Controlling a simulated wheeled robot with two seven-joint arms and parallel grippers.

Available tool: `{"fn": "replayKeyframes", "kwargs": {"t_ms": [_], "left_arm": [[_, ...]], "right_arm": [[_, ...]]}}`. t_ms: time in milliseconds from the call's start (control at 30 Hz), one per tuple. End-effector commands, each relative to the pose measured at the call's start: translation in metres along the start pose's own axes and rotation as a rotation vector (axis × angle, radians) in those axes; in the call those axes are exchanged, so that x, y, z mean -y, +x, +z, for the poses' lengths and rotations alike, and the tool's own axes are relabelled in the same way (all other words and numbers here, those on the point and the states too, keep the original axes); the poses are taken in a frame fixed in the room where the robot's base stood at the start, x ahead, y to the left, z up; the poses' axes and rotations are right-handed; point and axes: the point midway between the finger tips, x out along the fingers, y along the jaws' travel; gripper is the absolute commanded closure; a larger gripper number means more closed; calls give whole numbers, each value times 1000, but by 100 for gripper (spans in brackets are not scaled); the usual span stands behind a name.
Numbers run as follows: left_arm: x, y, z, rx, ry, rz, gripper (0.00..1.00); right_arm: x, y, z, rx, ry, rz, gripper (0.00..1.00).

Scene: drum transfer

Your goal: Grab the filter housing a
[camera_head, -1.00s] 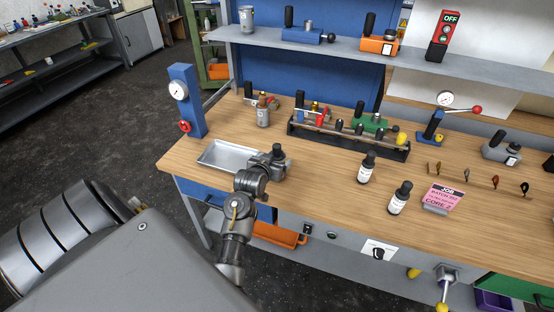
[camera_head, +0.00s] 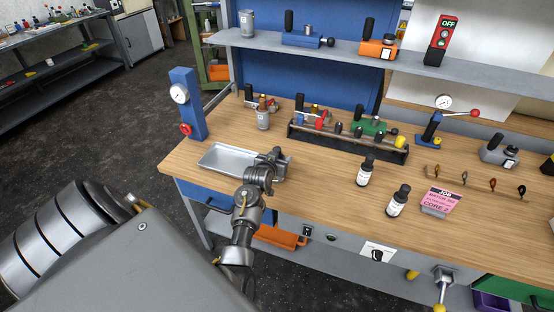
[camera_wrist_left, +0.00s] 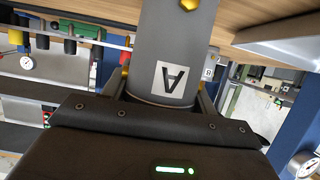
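The filter housing A is a grey cylinder (camera_head: 263,120) upright on the bench, behind the metal tray. In the left wrist view the housing (camera_wrist_left: 178,40) is large and central, with an upside-down "A" label. My left gripper (camera_head: 279,155) is over the tray's right end, in front of the housing and apart from it in the head view. In the left wrist view the open gripper (camera_wrist_left: 160,92) faces the housing, with a finger showing on either side; the fingertips are partly hidden. My right gripper is not in view.
The shallow metal tray (camera_head: 226,158) lies near the bench's front left. A blue gauge post (camera_head: 190,105) stands at left. A rack (camera_head: 345,142) is to the right, with two dark bottles (camera_head: 366,170) before it. Another housing (camera_head: 247,23) stands on the shelf.

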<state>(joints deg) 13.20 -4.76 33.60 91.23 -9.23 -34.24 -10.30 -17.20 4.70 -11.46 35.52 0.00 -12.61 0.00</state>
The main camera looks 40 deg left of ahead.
Motion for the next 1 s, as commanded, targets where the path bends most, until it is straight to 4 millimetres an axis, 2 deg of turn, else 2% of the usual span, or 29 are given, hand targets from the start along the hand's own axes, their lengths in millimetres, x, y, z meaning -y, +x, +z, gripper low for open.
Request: {"fn": "replayKeyframes", "kwargs": {"t_ms": [33,267,667,900,1000], "left_arm": [[0,0,0,0,0,0,49],[0,0,0,0,0,0,79],[0,-2,-6,-5,1,0,79],[0,-11,-28,-9,1,0,79],[4,-25,-37,-7,2,-1,79]], "right_arm": [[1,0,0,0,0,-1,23],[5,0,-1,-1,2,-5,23],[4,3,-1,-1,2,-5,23],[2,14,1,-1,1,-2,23],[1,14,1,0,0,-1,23]]}}
